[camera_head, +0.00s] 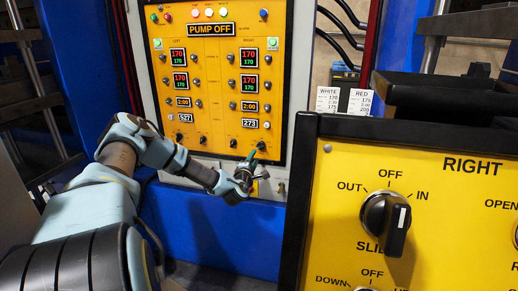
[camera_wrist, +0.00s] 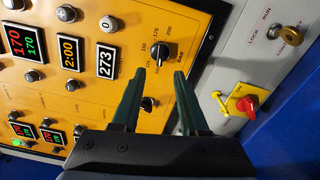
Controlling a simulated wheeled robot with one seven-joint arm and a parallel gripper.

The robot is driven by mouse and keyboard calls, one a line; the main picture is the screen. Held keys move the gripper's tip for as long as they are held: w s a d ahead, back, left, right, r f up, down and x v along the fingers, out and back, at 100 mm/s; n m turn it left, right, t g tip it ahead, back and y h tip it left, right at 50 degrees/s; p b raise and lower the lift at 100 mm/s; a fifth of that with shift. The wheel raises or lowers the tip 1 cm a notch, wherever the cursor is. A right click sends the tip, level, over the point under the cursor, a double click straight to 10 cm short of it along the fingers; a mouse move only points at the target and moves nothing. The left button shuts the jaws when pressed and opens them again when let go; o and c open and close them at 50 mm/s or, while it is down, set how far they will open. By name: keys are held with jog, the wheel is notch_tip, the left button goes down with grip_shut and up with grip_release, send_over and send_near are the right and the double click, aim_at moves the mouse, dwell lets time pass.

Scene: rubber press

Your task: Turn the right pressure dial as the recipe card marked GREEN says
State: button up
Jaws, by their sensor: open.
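The right pressure dial (camera_wrist: 147,103) is a small black knob on the yellow panel (camera_wrist: 185,22), with a BAR scale around it. In the wrist view it shows between my gripper's two dark green fingers (camera_wrist: 160,75). The fingers are apart and hold nothing; I cannot tell how far the tips are from the panel. The dial's exact pointing is too small to read. In the head view my gripper (camera_head: 251,160) is at the panel's lower right and covers part of that area. Cards headed WHITE (camera_head: 327,99) and RED (camera_head: 360,102) stand at the right; no card marked GREEN shows.
Beside the dial, a display (camera_wrist: 106,61) reads 273. A red rotary switch on a yellow plate (camera_wrist: 242,101) and a key switch (camera_wrist: 288,34) are close to the right of my fingers. A large yellow control box (camera_head: 440,215) stands in the right foreground.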

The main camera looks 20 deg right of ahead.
aim_at(260, 148)
jog(key=p+x, duration=0.2)
jog(key=x, duration=0.6)
jog(key=shift+w+d+p, duration=0.1)
jog(key=shift+w+p, duration=0.05)
jog(key=shift+p, duration=0.2)
jog(key=shift+c, duration=0.4)
grip_shut()
